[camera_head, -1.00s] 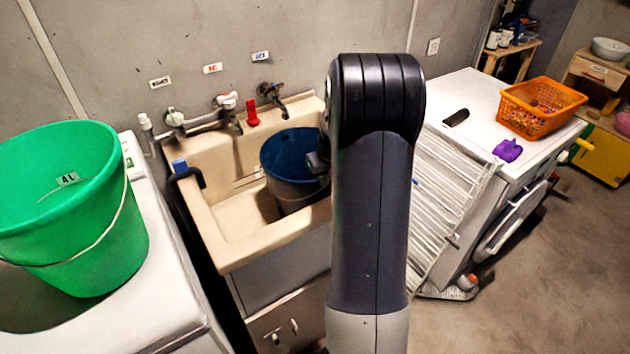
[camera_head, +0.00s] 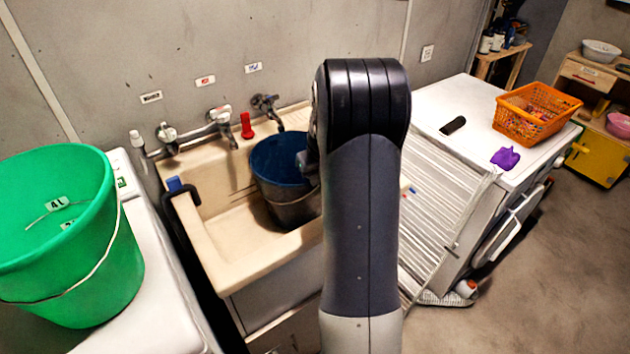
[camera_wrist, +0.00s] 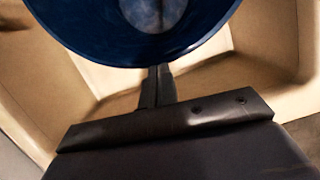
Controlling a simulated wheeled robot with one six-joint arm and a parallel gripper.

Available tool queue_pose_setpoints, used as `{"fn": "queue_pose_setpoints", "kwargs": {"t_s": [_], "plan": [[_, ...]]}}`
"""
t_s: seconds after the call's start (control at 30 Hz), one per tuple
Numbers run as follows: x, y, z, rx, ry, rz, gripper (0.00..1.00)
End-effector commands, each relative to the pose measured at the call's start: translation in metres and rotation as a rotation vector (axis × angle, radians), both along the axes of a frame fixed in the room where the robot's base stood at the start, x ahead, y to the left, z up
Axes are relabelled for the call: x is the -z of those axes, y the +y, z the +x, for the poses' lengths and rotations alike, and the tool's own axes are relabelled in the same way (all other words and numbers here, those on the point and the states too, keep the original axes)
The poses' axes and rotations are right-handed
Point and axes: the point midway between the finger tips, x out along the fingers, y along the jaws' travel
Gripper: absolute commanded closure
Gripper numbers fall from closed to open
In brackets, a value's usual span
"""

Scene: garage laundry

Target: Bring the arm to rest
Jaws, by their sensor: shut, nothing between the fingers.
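My arm stands upright in the middle of the head view and hides part of what lies behind it. My gripper shows in the wrist view (camera_wrist: 158,86), its two fingers together with nothing between them. The fingertips are close to the rim of a blue bucket (camera_wrist: 85,30); I cannot tell whether they touch it. In the head view the bucket, blue inside and grey outside (camera_head: 284,208), stands in the beige sink (camera_head: 225,262) under the taps. In the head view the gripper itself is mostly hidden behind my arm.
A large green bucket (camera_head: 95,270) stands on a white machine (camera_head: 165,315) at left. Right of my arm are a drying rack (camera_head: 436,215), a white washer top (camera_head: 455,100), a purple cloth (camera_head: 505,158) and an orange basket (camera_head: 510,120). Floor is open at far right (camera_head: 575,260).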

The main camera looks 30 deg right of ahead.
Motion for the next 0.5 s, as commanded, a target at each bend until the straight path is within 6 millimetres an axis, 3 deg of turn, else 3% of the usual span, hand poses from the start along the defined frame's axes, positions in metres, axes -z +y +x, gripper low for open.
{"fn": "queue_pose_setpoints", "kwargs": {"t_s": [0.3, 0.5], "plan": [[-0.063, 0.001, -0.015, 0.001, -0.005, -0.003, 1.0], [-0.084, 0.002, -0.021, 0.0, -0.002, -0.001, 1.0]]}}
